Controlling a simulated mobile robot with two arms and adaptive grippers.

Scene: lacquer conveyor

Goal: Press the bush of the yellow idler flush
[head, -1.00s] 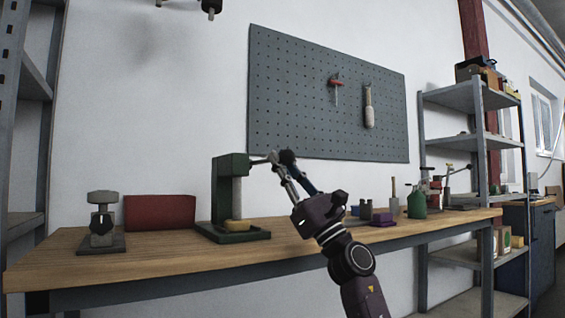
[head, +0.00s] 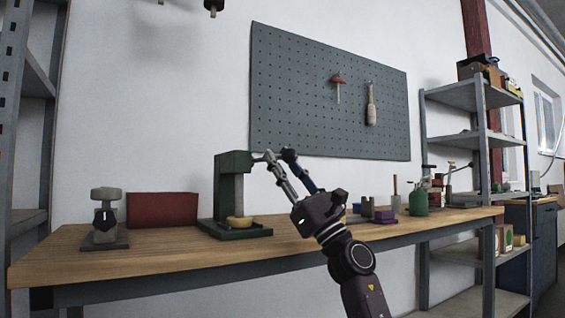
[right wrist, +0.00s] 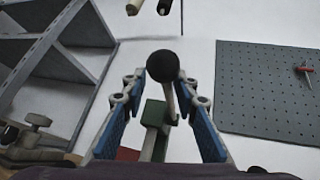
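The green press (head: 235,180) stands on the workbench. The yellow idler (head: 239,222) lies on its base under the press column; its bush is too small to make out. My right gripper (head: 279,155) is raised at the upper right of the press, by its lever. In the right wrist view, the lever's black ball knob (right wrist: 162,66) shows between the two blue-padded fingers of my right gripper (right wrist: 160,85). The fingers are spread, with gaps beside the knob. The lever (right wrist: 170,103) runs down from the knob toward the press. My left gripper is out of view.
The workbench (head: 130,262) has a grey device (head: 104,215) and a red box (head: 162,209) left of the press. A green bottle (head: 419,200) and a purple block (head: 385,216) stand to the right. A pegboard (head: 300,100) hangs behind on the wall.

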